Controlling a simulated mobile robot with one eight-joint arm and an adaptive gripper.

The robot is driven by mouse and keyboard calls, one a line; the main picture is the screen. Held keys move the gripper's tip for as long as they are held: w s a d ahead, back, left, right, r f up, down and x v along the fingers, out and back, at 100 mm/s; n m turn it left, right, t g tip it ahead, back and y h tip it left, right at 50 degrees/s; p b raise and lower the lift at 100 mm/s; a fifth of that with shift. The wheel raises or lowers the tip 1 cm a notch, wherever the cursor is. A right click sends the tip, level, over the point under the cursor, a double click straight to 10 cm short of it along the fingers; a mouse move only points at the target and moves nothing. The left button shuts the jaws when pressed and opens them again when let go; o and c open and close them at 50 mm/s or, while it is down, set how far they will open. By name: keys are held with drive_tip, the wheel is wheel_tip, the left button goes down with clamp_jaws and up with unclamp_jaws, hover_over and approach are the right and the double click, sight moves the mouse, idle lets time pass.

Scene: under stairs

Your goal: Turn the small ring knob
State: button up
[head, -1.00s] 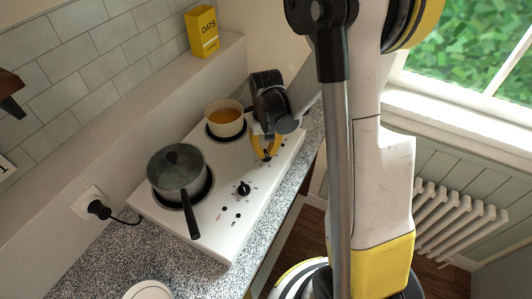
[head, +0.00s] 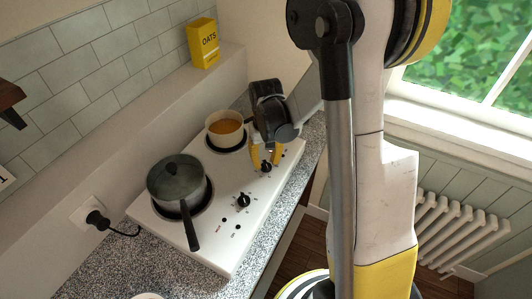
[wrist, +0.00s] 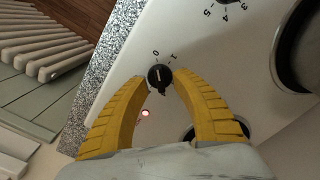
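The small ring knob (wrist: 160,77) is a round black knob with a light mark, on the white hob top. The labels 0 and 1 show beside it; other marks are hidden by my fingers. In the head view the knob (head: 266,167) is at the hob's right end, partly behind my gripper (head: 265,160). In the wrist view my gripper (wrist: 160,75) has its two yellow fingers apart, one tip on each side of the knob. The tips are very close to it; I cannot tell whether they touch. A small red light (wrist: 145,113) glows near the knob.
Another black knob (head: 243,200) is nearer on the white hob (head: 215,250). A lidded dark pot (head: 178,180) has its handle toward the front edge. An open pot of orange liquid (head: 225,128) stands on the rear ring, close to my wrist. An oats box (head: 203,43) is on the ledge.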

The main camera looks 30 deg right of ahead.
sight(266, 164)
wheel_tip(266, 164, up, 11)
drive_tip(key=shift+r, duration=0.2)
idle(0.5)
